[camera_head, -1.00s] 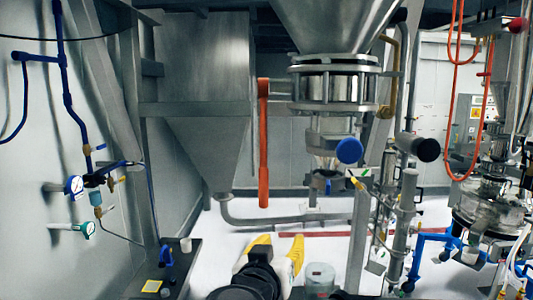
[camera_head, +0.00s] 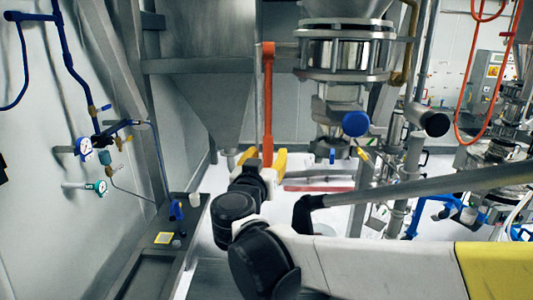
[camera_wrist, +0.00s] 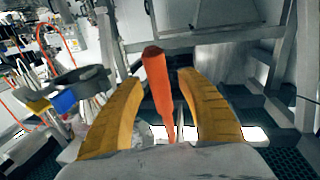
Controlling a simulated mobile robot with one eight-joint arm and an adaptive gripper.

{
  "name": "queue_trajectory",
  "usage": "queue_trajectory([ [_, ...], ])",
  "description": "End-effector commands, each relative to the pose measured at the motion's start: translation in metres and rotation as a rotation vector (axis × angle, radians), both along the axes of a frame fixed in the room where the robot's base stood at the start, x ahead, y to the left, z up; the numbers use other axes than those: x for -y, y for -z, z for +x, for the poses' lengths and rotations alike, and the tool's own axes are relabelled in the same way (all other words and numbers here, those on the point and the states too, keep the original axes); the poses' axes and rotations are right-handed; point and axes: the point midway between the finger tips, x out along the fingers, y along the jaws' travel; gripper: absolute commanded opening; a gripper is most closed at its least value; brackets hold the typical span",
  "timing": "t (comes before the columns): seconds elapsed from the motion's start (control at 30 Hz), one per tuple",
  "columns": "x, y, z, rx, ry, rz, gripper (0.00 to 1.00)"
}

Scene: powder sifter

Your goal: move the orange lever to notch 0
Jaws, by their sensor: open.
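The orange lever (camera_head: 267,90) hangs almost straight down at the centre of the head view. Its lower end is partly hidden by my gripper (camera_head: 262,160). My gripper's two yellow fingers stand apart, one on each side of the lever's lower end as seen from the head. In the wrist view the lever (camera_wrist: 157,80) shows between the open fingers of my gripper (camera_wrist: 160,85), nearer the left finger. It does not appear clamped. I cannot tell how deep it sits between the fingers. No notch marks can be read.
A metal hopper (camera_head: 210,100) stands behind and left of the lever. The sifter body with a blue knob (camera_head: 355,124) is to its right. A dark bench (camera_head: 150,270) and wall gauges (camera_head: 84,148) are at the left.

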Motion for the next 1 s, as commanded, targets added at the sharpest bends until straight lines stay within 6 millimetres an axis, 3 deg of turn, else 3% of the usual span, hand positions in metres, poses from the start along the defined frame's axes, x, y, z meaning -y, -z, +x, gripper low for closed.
queue_trajectory([
  [0.27,0.000,0.000,0.002,0.000,0.000,0.000,0.45],
  [0.43,0.000,0.000,0.002,0.000,0.000,0.000,0.00],
  [0.67,0.000,-0.004,-0.004,-0.021,0.001,0.003,0.00],
  [1.0,-0.002,-0.032,-0.065,-0.291,0.000,0.011,0.00],
])
